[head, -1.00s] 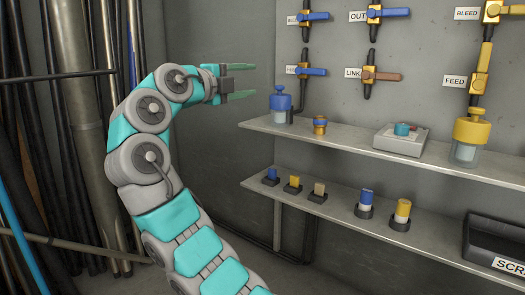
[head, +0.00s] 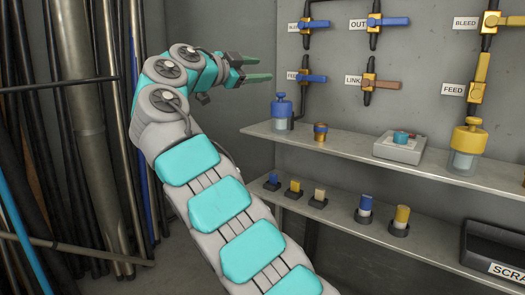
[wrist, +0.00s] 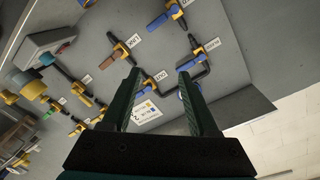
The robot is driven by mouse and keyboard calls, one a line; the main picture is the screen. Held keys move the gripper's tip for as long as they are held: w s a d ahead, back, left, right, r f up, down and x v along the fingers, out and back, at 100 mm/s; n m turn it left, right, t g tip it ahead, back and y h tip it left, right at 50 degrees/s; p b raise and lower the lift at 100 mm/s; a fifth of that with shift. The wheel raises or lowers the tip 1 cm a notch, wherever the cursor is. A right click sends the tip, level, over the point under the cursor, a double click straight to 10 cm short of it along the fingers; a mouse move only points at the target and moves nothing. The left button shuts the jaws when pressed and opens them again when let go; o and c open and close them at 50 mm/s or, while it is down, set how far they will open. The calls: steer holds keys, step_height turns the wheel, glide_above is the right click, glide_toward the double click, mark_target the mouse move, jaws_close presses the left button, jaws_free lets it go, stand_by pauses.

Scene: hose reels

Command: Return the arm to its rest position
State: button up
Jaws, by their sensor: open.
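My gripper (head: 257,69) is open and empty in the head view, its two green fingers pointing right toward the grey back wall. It is in the air left of the valves and above the upper shelf's left end, touching nothing that I can see. My teal and grey arm rises from the lower middle and bends at the upper left. In the wrist view, the gripper (wrist: 158,92) shows two dark green fingers spread apart, with wall valves and labels beyond them.
Valves with blue handles (head: 391,21) are on the back wall. The upper shelf (head: 345,148) carries a blue-capped bottle (head: 282,110), a yellow-capped bottle (head: 468,140) and a grey box (head: 399,150). The lower shelf (head: 345,218) holds several small capped pieces and a black tray (head: 492,248). Poles (head: 100,130) lean at left.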

steer(key=s+d+f+n+g+y+p, duration=0.1)
steer(key=s+d+f+n+g, duration=0.2)
steer(key=d, duration=0.4)
steer(key=s+d+f+n+g+p, duration=0.1)
steer(key=s+d+f+n+g, duration=0.2)
steer(key=d, duration=0.4)
steer(key=s+d+f+n+g+y+p, duration=0.1)
steer(key=s+d+f+n, duration=0.15)
steer(key=d+f, duration=0.35)
steer(key=s+d+f+n+g+y+p, duration=0.1)
steer(key=s+d+f+g, duration=0.15)
steer(key=s+f, duration=0.35)
steer(key=s+d+f+n+g+y+p, duration=0.1)
steer(key=s+d+f+n+y, duration=0.2)
steer(key=s, duration=0.5)
steer(key=s+a+f+n+g+y+p, duration=0.1)
steer(key=s+a+f+y, duration=0.1)
steer(key=s+f, duration=0.3)
steer(key=s+a+f+n+g+y+p, duration=0.1)
steer(key=s+a+f, duration=0.3)
steer(key=s, duration=1)
steer(key=s+a+f+n+g+y+p, duration=0.1)
steer(key=s+a+f+n+g+y, duration=0.1)
steer(key=s+f, duration=0.5)
steer(key=s+a, duration=0.1)
steer(key=s, duration=0.2)
steer(key=shift+s+f+g+y, duration=0.15)
steer(key=shift+f+g+y, duration=0.15)
steer(key=shift+f+g, duration=0.05)
